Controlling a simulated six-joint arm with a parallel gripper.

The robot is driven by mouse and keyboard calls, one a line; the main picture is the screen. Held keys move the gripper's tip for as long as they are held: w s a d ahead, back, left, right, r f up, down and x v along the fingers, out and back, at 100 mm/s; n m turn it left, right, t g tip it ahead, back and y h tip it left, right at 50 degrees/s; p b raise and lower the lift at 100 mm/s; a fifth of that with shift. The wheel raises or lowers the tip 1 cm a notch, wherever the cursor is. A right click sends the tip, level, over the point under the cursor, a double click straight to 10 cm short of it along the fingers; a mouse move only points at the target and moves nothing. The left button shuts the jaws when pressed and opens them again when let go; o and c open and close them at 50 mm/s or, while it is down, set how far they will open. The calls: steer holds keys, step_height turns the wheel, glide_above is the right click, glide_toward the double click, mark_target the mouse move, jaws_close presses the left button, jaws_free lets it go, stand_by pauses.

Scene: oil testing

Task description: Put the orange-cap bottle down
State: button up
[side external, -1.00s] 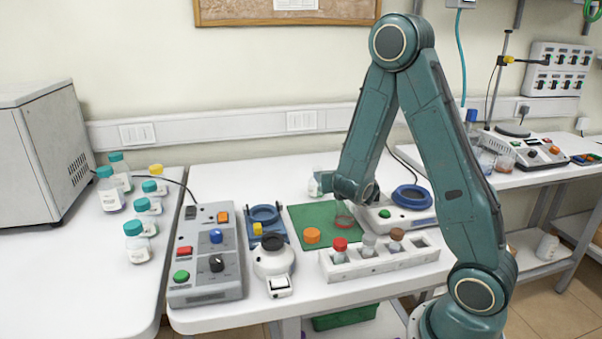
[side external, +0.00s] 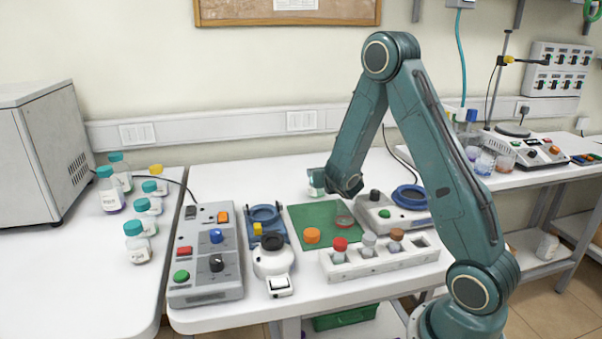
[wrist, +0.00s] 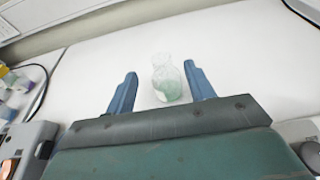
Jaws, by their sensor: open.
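A clear, open-mouthed bottle (wrist: 167,82) with a greenish tint stands between my fingers in the wrist view, with white tabletop around it. No cap shows on it. In the side view the bottle (side external: 315,189) is at the back of the bench behind the green mat, partly hidden by my gripper. My gripper (wrist: 161,69) has its two blue fingers apart, one on each side of the bottle, with gaps visible on both sides. A loose orange cap (side external: 312,236) lies on the green mat (side external: 327,214).
A white rack (side external: 380,258) with capped vials stands in front of the mat. A device with a blue ring (side external: 411,197) is on the right. A grey control box (side external: 207,277) and several teal-capped bottles (side external: 137,241) are on the left. The back of the bench is mostly clear.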

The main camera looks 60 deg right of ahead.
steer(key=shift+w+d+f, duration=0.1)
steer(key=shift+w+d, duration=0.2)
steer(key=shift+d, duration=0.05)
steer(key=shift+x, duration=2.6)
steer(key=shift+c, duration=0.4)
jaws_close()
